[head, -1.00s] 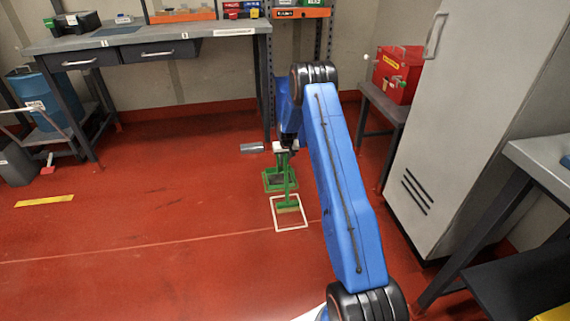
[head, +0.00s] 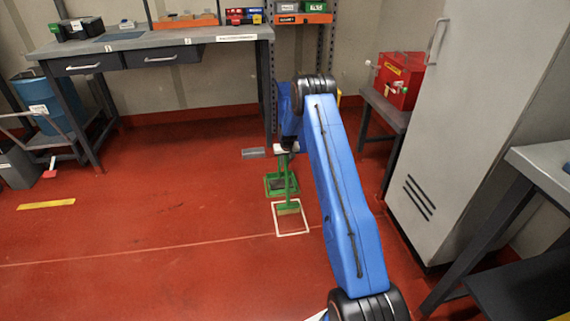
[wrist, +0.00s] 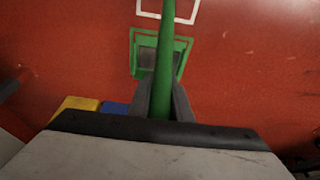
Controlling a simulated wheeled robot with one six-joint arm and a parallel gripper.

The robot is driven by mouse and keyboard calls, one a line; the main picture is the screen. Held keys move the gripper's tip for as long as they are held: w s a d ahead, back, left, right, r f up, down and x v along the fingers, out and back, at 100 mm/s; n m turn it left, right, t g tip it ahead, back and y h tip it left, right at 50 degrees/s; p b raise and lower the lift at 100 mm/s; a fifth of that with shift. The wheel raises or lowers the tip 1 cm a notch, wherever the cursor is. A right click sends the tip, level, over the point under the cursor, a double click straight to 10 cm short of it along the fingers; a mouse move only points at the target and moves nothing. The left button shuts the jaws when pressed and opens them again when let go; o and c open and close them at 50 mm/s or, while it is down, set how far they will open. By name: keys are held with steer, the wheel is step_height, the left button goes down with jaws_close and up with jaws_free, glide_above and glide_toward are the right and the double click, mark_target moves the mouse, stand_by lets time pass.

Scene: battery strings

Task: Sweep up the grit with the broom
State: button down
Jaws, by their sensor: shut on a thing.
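My gripper (head: 287,149) is shut on the green broom (head: 287,180) and holds it upright by the handle. The broom's handle (wrist: 162,70) runs up between the dark fingers in the wrist view. The broom head is low, inside the far part of the white square outline (head: 292,234) on the floor. A green-rimmed dustpan (head: 268,193) with a dark middle lies just beyond the square, partly behind the broom; it also shows in the wrist view (wrist: 183,57). I cannot make out any grit; the broom head and the small picture may hide it.
A workbench (head: 150,41) stands at the back left and a grey cabinet (head: 455,130) at the right. A red box (head: 400,80) sits on a side table. A blue drum (head: 42,105) stands at the far left. The red floor left of the square is open.

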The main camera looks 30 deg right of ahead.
mark_target(285, 157)
steer(key=shift+r, duration=1.5)
steer(key=s+a, duration=0.3)
steer(key=s, duration=0.9)
steer(key=s+a+f, duration=0.1)
steer(key=s+a, duration=0.3)
steer(key=s, duration=0.8)
steer(key=shift+d+f, duration=0.1)
steer(key=shift+f, duration=0.85)
